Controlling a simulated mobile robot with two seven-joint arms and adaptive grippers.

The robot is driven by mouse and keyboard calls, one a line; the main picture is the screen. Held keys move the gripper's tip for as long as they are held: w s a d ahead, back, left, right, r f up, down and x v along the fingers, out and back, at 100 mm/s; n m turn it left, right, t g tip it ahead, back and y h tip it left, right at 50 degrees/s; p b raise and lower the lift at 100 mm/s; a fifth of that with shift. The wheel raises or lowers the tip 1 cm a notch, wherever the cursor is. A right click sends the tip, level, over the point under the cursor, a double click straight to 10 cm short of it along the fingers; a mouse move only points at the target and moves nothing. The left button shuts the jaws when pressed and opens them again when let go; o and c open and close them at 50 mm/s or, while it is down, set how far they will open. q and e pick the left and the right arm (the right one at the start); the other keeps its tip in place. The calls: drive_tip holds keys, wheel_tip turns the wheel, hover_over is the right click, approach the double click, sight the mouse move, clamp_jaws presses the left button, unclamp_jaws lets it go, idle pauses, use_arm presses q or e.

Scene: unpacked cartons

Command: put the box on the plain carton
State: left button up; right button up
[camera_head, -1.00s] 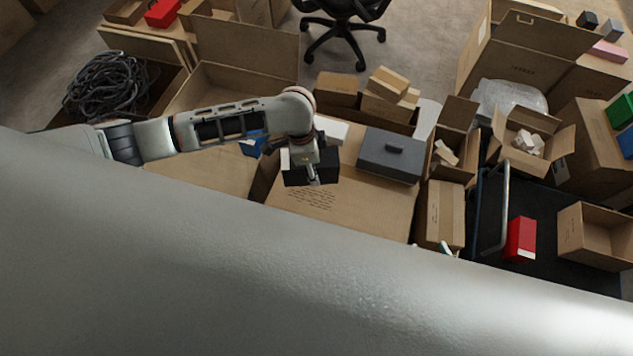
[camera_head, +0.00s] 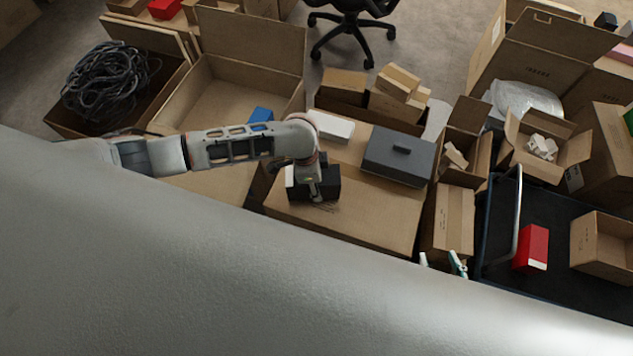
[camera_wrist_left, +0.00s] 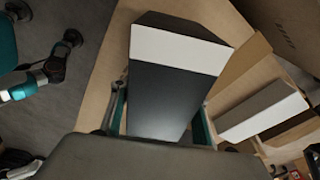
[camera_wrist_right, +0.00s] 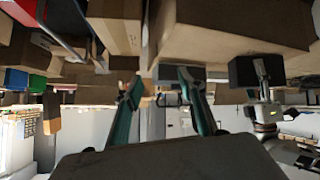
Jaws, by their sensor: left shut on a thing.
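A black box with a white end (camera_head: 329,178) is in my left gripper (camera_head: 316,192), over the near part of a large closed carton (camera_head: 375,220) with printed lines on its top. In the left wrist view the box (camera_wrist_left: 165,95) lies between the two teal fingers. Whether its underside touches the carton is hidden. Left of a dark gap, a brown carton surface (camera_head: 225,186) shows no print, partly covered by my arm. My right gripper (camera_head: 442,262) is open and empty; the right wrist view shows its fingers apart (camera_wrist_right: 160,85).
On the printed carton stand a grey case (camera_head: 397,165) and a white box (camera_head: 334,127). A blue thing (camera_head: 261,117) lies left of it. Open cartons (camera_head: 540,150) and a dark cart (camera_head: 500,265) with a red box (camera_head: 532,248) are at right. A cable-filled carton (camera_head: 70,125) is at left.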

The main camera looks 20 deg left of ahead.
use_arm(q)
drive_tip(key=o, duration=1.5)
drive_tip(key=shift+f, duration=0.1)
